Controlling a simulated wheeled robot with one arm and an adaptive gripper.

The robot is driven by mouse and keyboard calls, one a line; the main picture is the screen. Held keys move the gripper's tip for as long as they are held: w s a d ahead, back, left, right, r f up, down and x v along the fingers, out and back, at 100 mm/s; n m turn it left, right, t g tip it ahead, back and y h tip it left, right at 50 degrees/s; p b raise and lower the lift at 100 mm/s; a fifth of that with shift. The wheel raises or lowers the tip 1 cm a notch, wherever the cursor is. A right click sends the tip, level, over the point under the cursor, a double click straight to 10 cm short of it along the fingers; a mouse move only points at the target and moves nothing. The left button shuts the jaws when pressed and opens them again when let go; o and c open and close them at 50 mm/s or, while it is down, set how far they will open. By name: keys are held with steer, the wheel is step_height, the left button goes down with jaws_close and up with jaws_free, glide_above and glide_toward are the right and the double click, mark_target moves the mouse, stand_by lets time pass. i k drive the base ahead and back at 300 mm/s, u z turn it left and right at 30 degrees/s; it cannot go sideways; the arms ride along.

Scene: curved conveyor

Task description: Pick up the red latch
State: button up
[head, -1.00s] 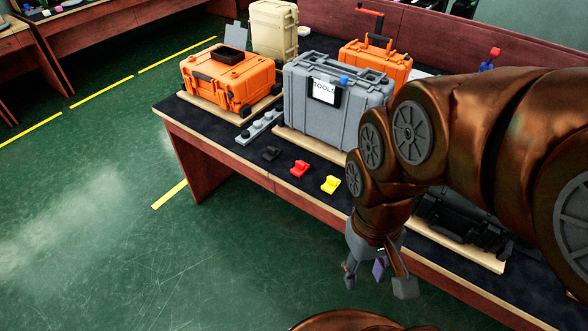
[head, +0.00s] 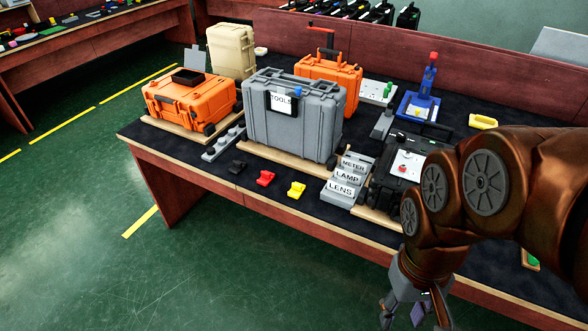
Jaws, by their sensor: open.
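The red latch (head: 265,178) is a small piece lying on the dark table top near its front edge. A black latch (head: 237,167) lies to its left and a yellow latch (head: 297,189) to its right. My gripper (head: 412,315) hangs open at the bottom right, in front of the table edge and well apart from the red latch. Its fingertips are partly cut off by the bottom of the picture.
A grey tools case (head: 300,135) stands on a board behind the latches. Labelled grey blocks (head: 340,190) and a black case (head: 400,178) stand to their right. An orange case (head: 190,102) is at the left. The green floor (head: 230,270) in front is clear.

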mark_target(266, 178)
steer(key=z, duration=0.05)
steer(key=i, duration=0.65)
steer(key=u, duration=2.1)
